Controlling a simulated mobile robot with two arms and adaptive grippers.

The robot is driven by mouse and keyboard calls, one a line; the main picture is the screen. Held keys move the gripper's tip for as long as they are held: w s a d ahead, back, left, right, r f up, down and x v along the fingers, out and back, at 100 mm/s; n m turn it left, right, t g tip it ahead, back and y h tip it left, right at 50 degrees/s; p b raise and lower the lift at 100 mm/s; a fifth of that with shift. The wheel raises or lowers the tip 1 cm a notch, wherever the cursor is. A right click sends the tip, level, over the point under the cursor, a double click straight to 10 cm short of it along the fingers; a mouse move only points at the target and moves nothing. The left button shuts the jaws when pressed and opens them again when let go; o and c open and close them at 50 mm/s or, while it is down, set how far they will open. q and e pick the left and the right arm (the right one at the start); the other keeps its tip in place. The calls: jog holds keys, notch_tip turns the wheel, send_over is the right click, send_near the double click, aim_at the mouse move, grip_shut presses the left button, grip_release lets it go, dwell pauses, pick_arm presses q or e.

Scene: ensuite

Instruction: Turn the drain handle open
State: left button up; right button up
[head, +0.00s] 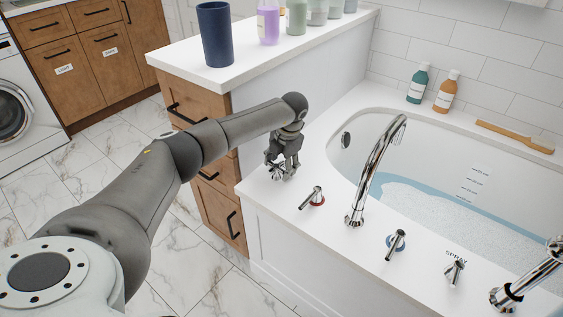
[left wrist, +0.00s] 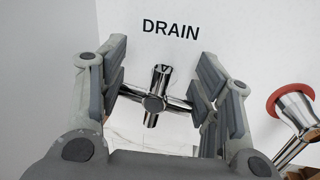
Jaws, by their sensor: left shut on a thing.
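The drain handle (left wrist: 155,102) is a chrome cross-shaped knob below the black word DRAIN (left wrist: 171,29) on the white tub deck. In the left wrist view one bar of the cross runs up and down, the other nearly crosswise between the fingers. My left gripper (left wrist: 159,97) is shut on the handle, with its finger pads at the ends of the crosswise bar. In the head view my left gripper (head: 283,170) is at the deck's left corner, and the handle (head: 277,172) is mostly hidden by the fingers. My right gripper is not in view.
A red-ringed lever (head: 312,198) stands close right of my left gripper. The tall spout (head: 372,170), a blue-ringed lever (head: 396,244) and a spray lever (head: 455,271) follow along the deck. The tub (head: 352,118) holds foamy water. A counter with a dark cup (head: 215,35) stands behind my arm.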

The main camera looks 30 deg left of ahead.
pick_arm(q)
jog(key=shift+n, duration=0.4)
jog(key=shift+a, duration=0.1)
jog(key=shift+n, duration=0.3)
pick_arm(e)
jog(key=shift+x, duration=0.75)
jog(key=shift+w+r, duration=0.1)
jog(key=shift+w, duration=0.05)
pick_arm(q)
jog(key=o, duration=1)
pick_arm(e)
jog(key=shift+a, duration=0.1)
